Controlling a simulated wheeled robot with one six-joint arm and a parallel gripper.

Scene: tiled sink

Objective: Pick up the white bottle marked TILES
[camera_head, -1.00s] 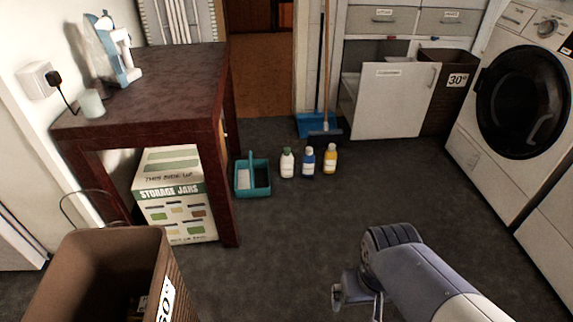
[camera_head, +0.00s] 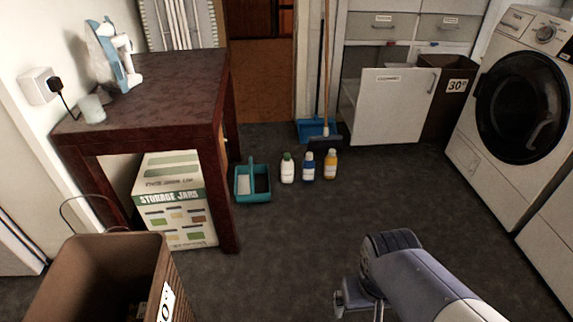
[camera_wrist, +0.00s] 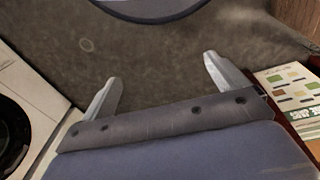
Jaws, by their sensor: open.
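A white bottle (camera_head: 287,168) with a green cap stands upright on the dark floor, at the left end of a short row of bottles. Its label is too small to read. My gripper is low in the head view, where its fingers are mostly hidden behind my arm. In the wrist view my gripper (camera_wrist: 165,85) shows two fingers spread wide apart with only floor between them. It is open and empty, well apart from the bottle. The white bottle does not show in the wrist view.
A blue bottle (camera_head: 308,166) and a yellow bottle (camera_head: 330,164) stand close to its right. A teal caddy (camera_head: 253,195) is to its left, near the dark red table (camera_head: 150,95). A brown bin (camera_head: 95,270) is at front left. Floor in front of the bottles is clear.

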